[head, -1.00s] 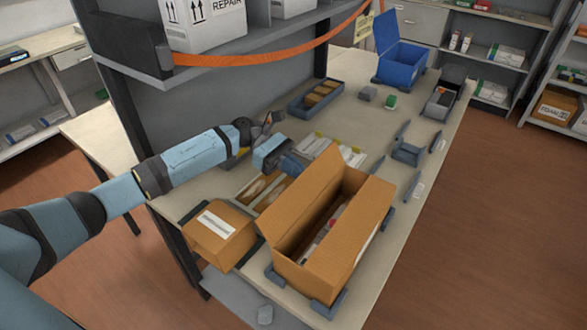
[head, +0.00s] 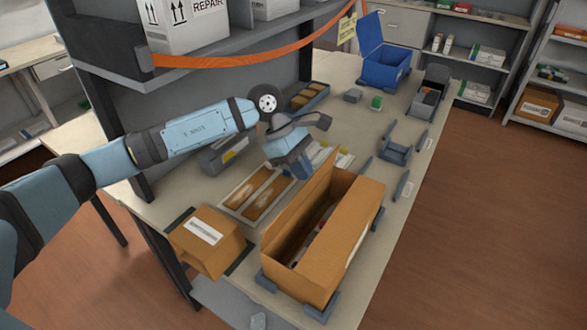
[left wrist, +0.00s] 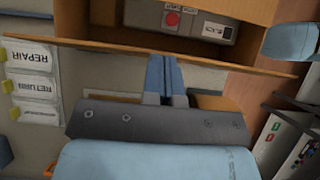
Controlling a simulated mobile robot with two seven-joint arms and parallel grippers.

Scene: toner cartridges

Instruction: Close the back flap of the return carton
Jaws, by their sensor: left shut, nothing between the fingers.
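The return carton (head: 345,240) is an open brown cardboard box on the near part of the table, with grey and red contents visible inside. Its long flap (head: 295,220) on the left side stands up, and the flap's edge crosses the left wrist view (left wrist: 100,47). My left gripper (left wrist: 163,62) is shut and empty. It is outside the carton, just behind the standing flap, with its fingertips at or very near the flap; contact is not clear. In the head view the gripper (head: 300,170) points down near the carton's far end, its tips partly hidden. My right gripper is not in view.
A smaller closed box (head: 208,240) sits left of the carton. A tray with brown inserts (head: 257,193) lies beside the carton. Labelled cards (left wrist: 32,88) lie on the table. A shelf (head: 200,65) overhangs the back. A blue bin (head: 386,66) stands at the far end.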

